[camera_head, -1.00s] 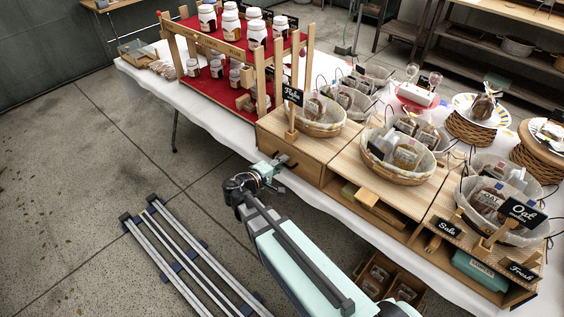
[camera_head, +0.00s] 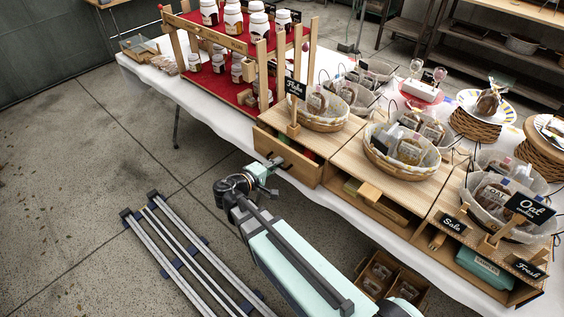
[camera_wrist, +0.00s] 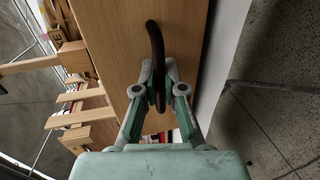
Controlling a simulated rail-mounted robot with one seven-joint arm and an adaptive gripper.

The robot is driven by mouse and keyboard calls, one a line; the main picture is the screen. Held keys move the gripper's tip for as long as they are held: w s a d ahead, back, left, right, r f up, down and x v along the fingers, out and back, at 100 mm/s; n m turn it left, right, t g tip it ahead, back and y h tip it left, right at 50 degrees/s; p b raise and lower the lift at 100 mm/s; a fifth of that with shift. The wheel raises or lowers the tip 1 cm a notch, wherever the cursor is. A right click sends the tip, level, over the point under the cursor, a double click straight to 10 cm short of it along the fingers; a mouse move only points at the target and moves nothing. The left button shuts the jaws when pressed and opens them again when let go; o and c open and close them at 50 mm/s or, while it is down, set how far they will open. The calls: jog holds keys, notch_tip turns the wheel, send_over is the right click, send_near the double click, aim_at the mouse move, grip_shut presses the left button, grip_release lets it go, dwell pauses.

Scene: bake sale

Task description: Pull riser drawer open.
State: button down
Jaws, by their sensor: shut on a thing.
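The riser drawer (camera_head: 284,152) is at the left end of the wooden risers. It stands partly out, and an open gap with red and green contents (camera_head: 309,155) shows behind its front. Its wooden front and dark bar handle (camera_wrist: 154,45) also show in the wrist view. My gripper (camera_head: 274,163) is at the drawer front. In the wrist view my gripper (camera_wrist: 158,75) has its fingers closed around the handle, one on each side. What lies deeper in the drawer is hidden.
Baskets of bagged goods (camera_head: 318,112) stand on the riser tops. A red display stand with jars (camera_head: 235,70) is to the left. An open riser compartment (camera_head: 375,207) is to the right. A crate (camera_head: 388,277) sits low beside my arm.

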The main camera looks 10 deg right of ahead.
jog(key=f+b+v, duration=0.1)
jog(key=b+v, duration=0.1)
jog(key=v, duration=0.5)
jog(key=shift+a+f, duration=0.2)
jog(key=shift+a, duration=0.05)
jog(key=shift+s, duration=0.15)
jog(key=c, duration=1.5)
grip_release()
jog(key=v, duration=1.2)
